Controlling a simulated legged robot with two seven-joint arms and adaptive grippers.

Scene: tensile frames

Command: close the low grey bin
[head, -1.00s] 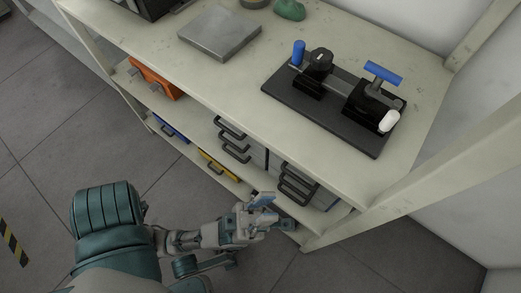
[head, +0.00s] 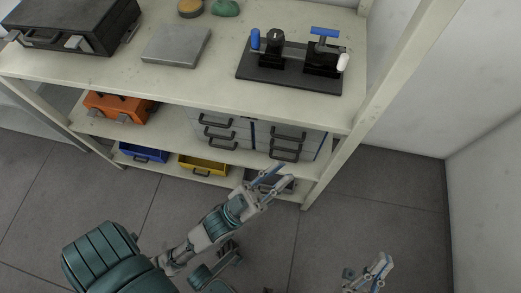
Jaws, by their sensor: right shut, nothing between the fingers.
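The low grey bin (head: 254,174) is on the bottom shelf, at the right of the yellow bin, in the head view. My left gripper (head: 279,178) is in front of it and overlaps it in the picture. Its two fingers are apart, with no object clearly held between them. The fingers hide part of the bin, so I cannot tell how far out it is or whether they touch it. My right gripper (head: 378,268) is low at the right, over the floor, shut and empty, away from the shelf.
A blue bin (head: 143,153) and the yellow bin (head: 203,165) share the bottom shelf. Grey drawers (head: 242,133) and an orange case (head: 118,107) stand above. The shelf's front right post (head: 327,167) is close to my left gripper. The floor in front is clear.

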